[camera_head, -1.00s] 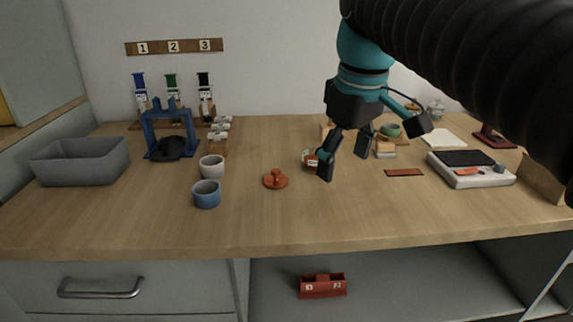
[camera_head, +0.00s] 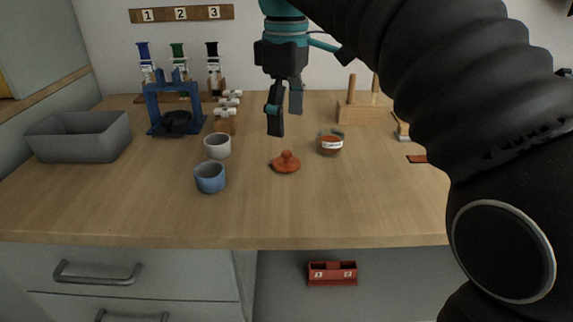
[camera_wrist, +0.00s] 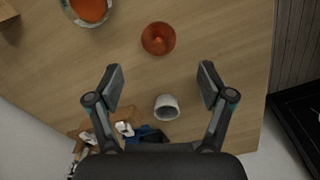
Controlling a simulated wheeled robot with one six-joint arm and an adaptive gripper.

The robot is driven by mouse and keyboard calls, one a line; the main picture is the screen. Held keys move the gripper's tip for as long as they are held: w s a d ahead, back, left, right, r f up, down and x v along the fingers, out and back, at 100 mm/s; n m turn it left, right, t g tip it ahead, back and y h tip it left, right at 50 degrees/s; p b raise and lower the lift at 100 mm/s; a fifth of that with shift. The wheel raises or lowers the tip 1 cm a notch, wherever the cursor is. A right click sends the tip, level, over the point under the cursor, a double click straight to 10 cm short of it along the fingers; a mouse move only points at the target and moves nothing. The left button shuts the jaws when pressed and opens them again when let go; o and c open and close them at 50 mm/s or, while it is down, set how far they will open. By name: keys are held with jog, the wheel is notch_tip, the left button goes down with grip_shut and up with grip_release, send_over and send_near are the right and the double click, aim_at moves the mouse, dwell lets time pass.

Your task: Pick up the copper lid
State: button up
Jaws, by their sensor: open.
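The copper lid (camera_head: 285,163) is a small orange-brown disc with a knob, lying knob up on the wooden table near the middle. In the wrist view the lid (camera_wrist: 158,39) lies beyond the fingertips, a little above the gap between them. My gripper (camera_head: 284,122) is open and empty, pointing down, and hangs above the table near the lid without touching it. In the wrist view both fingers of my gripper (camera_wrist: 160,78) are spread wide. Nothing hides the lid.
A glass bowl (camera_head: 330,145) with orange contents stands right of the lid. A white cup (camera_head: 217,147) and a blue cup (camera_head: 209,178) stand to its left. A grey bin (camera_head: 82,140) and blue stand (camera_head: 150,108) are further left. The table front is clear.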

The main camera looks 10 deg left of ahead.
aim_at(286, 152)
jog(key=shift+w+f+b, duration=0.1)
jog(key=shift+f+b, duration=0.6)
jog(key=shift+f, duration=3.2)
jog(key=c, duration=0.8)
